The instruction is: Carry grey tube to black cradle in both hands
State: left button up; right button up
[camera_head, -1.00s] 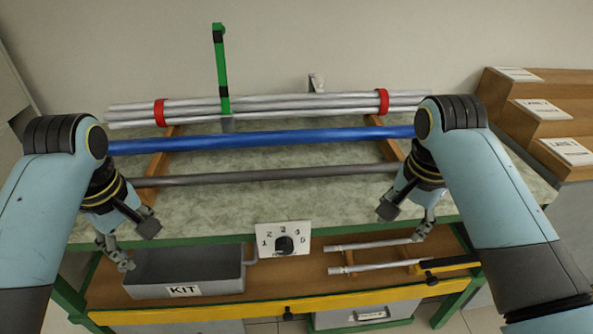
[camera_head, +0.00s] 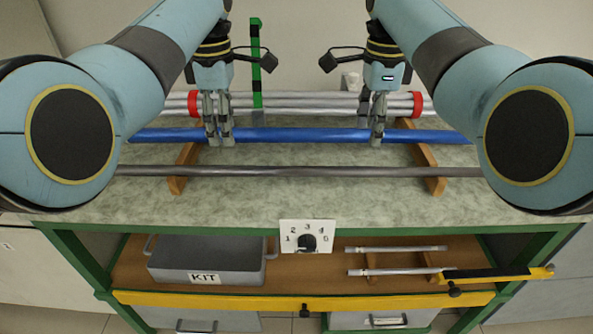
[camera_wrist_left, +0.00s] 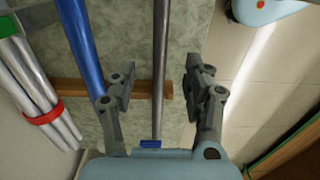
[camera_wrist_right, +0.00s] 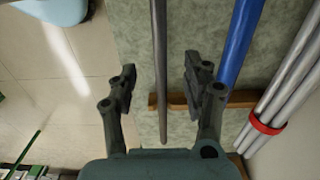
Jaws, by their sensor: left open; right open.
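The dark grey tube (camera_head: 310,171) lies left to right across two wooden supports on the bench, in front of a blue tube. My left gripper (camera_head: 222,138) is open and empty, pointing down. In the left wrist view the grey tube (camera_wrist_left: 160,60) runs between its spread fingers, apart from both. In the head view both grippers overlap the blue tube and appear raised. I cannot make out a black cradle.
The blue tube (camera_head: 300,134) lies close behind the grey one. Silver rods with red bands (camera_head: 417,104) and a green post (camera_head: 257,60) stand further back. Wooden supports (camera_head: 182,172) cross the bench. Below are a KIT tray (camera_head: 165,268) and a dial (camera_head: 308,240).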

pick_arm(q)
notch_tip(320, 180, down, 10)
jog(key=shift+r, duration=0.1)
pick_arm(e)
notch_tip(320, 180, down, 10)
jog(key=shift+r, duration=0.1)
pick_arm(q)
grip_shut()
pick_arm(e)
grip_shut()
